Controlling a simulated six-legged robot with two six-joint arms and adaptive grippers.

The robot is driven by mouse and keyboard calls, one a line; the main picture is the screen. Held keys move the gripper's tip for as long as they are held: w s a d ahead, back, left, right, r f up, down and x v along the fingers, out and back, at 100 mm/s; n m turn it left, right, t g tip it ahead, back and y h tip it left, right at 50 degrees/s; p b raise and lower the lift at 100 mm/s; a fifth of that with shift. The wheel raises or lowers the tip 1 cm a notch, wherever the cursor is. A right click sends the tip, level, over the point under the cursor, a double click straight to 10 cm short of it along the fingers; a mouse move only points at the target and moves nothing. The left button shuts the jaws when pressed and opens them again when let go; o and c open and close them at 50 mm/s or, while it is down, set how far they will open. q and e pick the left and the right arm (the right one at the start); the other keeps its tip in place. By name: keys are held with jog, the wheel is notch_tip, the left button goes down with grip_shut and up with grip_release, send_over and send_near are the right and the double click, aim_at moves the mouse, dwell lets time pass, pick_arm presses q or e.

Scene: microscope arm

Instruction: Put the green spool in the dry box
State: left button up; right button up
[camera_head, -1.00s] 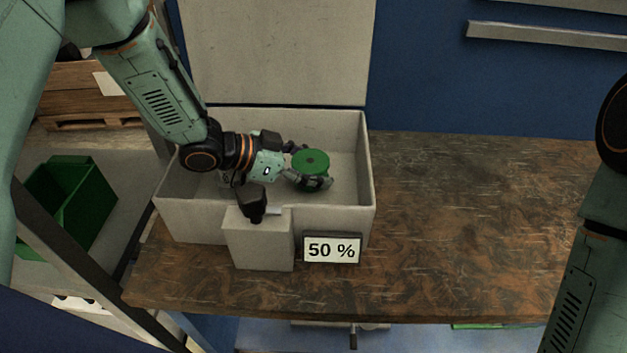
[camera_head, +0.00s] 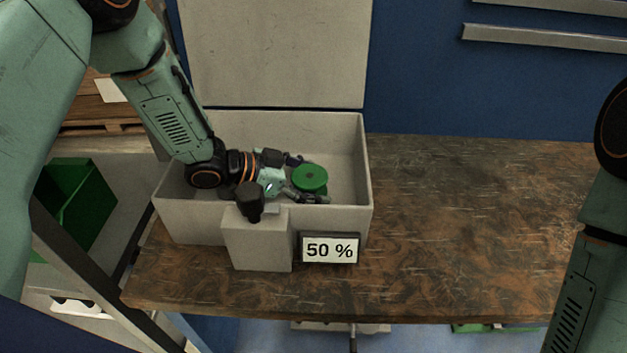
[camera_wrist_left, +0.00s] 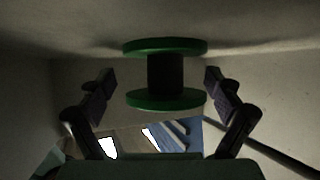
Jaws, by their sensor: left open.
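The green spool (camera_head: 310,177) has green flanges and a dark core. It is inside the pale dry box (camera_head: 340,215), whose lid (camera_head: 275,50) stands open at the back. In the left wrist view the spool (camera_wrist_left: 165,75) seems to stand on the box floor. My left gripper (camera_head: 304,181) reaches into the box from the left. Its fingers are open on either side of the spool, with a gap showing to each side in the left wrist view (camera_wrist_left: 160,85). My right gripper is out of view; only part of the right arm shows at the right edge.
A display reading 50 % (camera_head: 330,250) and a pale block (camera_head: 257,243) with a dark knob are at the box's front. The brown worktop (camera_head: 470,230) is clear to the right. A green bin (camera_head: 75,205) stands at the left.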

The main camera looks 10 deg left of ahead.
aim_at(302, 177)
pick_arm(q)
jog(key=shift+w+a+f, duration=0.1)
jog(key=shift+w, duration=0.1)
jog(key=shift+s+a+r+p, duration=0.15)
jog(key=shift+s+r+p, duration=0.15)
jog(key=shift+p, duration=0.2)
jog(key=p+v, duration=0.4)
jog(key=shift+a+r, duration=0.2)
jog(key=shift+a, duration=0.05)
jog(key=shift+s+a+r+p, duration=0.4)
jog(key=shift+a+r+p, duration=0.05)
jog(key=shift+p, duration=0.4)
jog(key=p+v, duration=0.4)
jog(key=shift+a, duration=0.2)
jog(key=shift+s+a+r+p, duration=0.15)
jog(key=shift+s+a+p, duration=0.15)
jog(key=shift+p, duration=0.2)
